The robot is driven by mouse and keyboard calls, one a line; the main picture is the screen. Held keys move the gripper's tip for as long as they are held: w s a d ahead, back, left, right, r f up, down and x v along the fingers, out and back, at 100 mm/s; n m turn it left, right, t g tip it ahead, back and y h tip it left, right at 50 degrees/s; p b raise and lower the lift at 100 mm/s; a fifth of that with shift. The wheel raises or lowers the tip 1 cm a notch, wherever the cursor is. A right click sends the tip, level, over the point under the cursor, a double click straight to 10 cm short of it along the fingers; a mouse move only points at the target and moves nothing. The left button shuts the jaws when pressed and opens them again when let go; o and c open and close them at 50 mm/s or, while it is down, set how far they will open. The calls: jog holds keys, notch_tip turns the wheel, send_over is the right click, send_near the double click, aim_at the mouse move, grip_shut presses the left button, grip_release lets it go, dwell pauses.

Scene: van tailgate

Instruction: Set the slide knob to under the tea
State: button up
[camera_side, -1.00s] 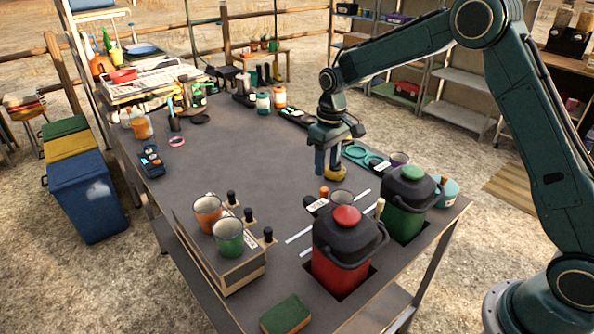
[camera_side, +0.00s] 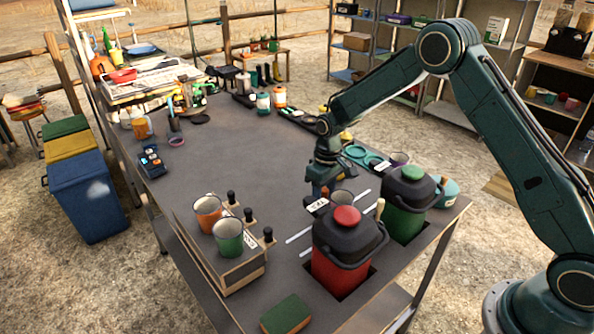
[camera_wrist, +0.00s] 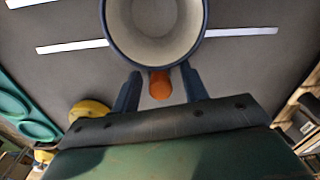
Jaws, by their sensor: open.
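The orange knob (camera_wrist: 160,86) shows in the wrist view just below a pale cup with a dark blue rim (camera_wrist: 154,25). My gripper (camera_wrist: 161,74) is open, with one finger on each side of the knob and a gap on both sides. I cannot tell how deep the fingers reach around it. In the side view my gripper (camera_side: 321,187) points down beside the cup (camera_side: 342,197), behind the red flask (camera_side: 340,262). A small label (camera_side: 317,204) that seems to read TEA lies by the red flask. The fingertips are partly hidden there.
White strips (camera_side: 299,235) lie on the table on either side of the cup. A green flask (camera_side: 405,205) stands right of the red one. A wooden rack (camera_side: 230,268) holds an orange and a green cup. The table's middle is clear.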

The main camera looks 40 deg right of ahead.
jog(key=shift+c, duration=0.4)
grip_shut()
jog(key=a, duration=1.1)
jog(key=shift+a, duration=0.3)
jog(key=shift+c, duration=0.7)
grip_release()
jog(key=shift+a, duration=0.1)
jog(key=shift+o, duration=1.1)
